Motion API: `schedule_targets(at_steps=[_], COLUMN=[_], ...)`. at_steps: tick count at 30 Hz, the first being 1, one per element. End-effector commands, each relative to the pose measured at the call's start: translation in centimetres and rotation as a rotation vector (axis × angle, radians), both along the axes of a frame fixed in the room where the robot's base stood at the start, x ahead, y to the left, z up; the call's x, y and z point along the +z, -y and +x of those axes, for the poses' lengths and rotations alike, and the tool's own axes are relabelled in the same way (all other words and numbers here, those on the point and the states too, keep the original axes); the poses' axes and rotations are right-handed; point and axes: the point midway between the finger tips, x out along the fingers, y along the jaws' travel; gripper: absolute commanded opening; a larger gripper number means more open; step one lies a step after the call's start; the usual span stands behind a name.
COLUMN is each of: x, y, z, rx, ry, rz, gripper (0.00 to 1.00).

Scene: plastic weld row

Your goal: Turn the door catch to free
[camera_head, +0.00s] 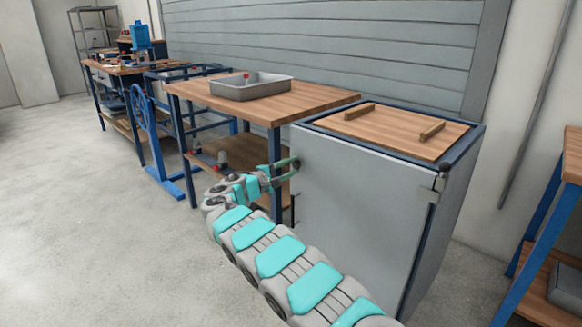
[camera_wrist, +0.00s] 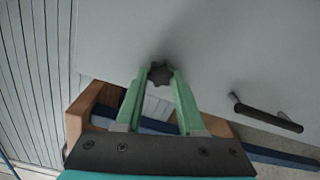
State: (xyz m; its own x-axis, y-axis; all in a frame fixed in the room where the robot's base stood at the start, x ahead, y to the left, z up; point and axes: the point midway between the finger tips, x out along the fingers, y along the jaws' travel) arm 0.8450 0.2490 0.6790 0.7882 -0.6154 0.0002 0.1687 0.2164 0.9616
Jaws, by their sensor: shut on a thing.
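The grey cabinet (camera_head: 355,205) stands at the right, and its door looks closed. The door catch, a dark lobed knob (camera_wrist: 161,74), sits on the pale door face (camera_wrist: 235,55) in the wrist view. My gripper (camera_head: 294,164) reaches the left edge of the door. In the wrist view its two green fingers (camera_wrist: 161,82) are shut on the knob, one fingertip on each side. The fingers hide the knob in the head view. A dark bar handle (camera_wrist: 266,113) is on the door, apart from my gripper. I cannot tell the catch's turn position.
A wooden-topped workbench (camera_head: 325,97) with a grey tray (camera_head: 222,92) stands left of the cabinet, close to my gripper. Two wooden strips lie on the cabinet top (camera_head: 385,135). A blue handwheel stand (camera_head: 148,130) is further left. The floor (camera_head: 85,220) at the left is clear.

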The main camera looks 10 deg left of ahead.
Motion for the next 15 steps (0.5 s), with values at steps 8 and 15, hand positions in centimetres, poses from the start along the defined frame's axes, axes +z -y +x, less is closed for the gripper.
schedule_targets(at_steps=[8, 15], x=[-0.09, -0.05], y=[-0.06, -0.03], z=[0.01, 0.0], rx=[0.002, 0.001], ry=[-0.001, 0.0], rz=[0.0, 0.0], gripper=[0.43, 0.68])
